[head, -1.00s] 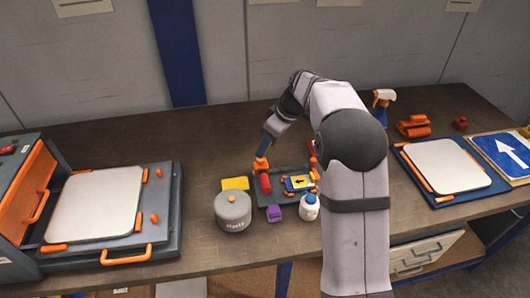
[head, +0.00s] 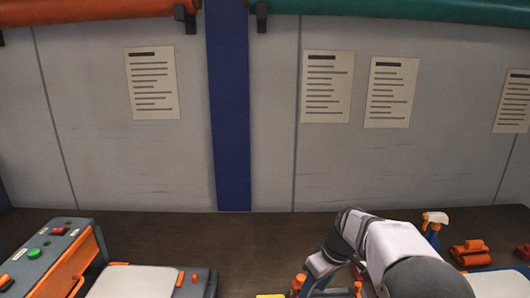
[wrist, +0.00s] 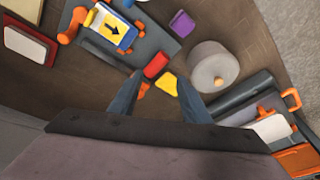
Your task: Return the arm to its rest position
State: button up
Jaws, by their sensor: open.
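My gripper (head: 328,287) is at the bottom of the head view, over the bench, with its lower part cut off by the frame edge. In the wrist view my gripper (wrist: 158,92) shows two blue-grey fingers spread apart with nothing held between them. Beyond the fingers lie a red cylinder (wrist: 156,65) and a yellow block (wrist: 167,83). A dark grey tray (wrist: 152,38) holds a small blue sign with a yellow face and black arrow (wrist: 112,27). I cannot tell the exact height of the fingers above the bench.
A grey lidded pot (wrist: 213,68) and a purple block (wrist: 182,22) stand near the tray. A spray bottle (head: 433,228) and an orange tool (head: 470,254) are at right. Bare bench (head: 270,235) lies behind.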

jog(key=s+f+m+g+h, duration=0.1)
jog(key=s+f+m, duration=0.2)
jog(key=s, duration=0.9)
jog(key=s+d+f+m+g+h, duration=0.1)
jog(key=s+f+m, duration=0.2)
jog(key=s, duration=1)
jog(key=shift+s+f, duration=0.3)
jog(key=shift+f, duration=0.1)
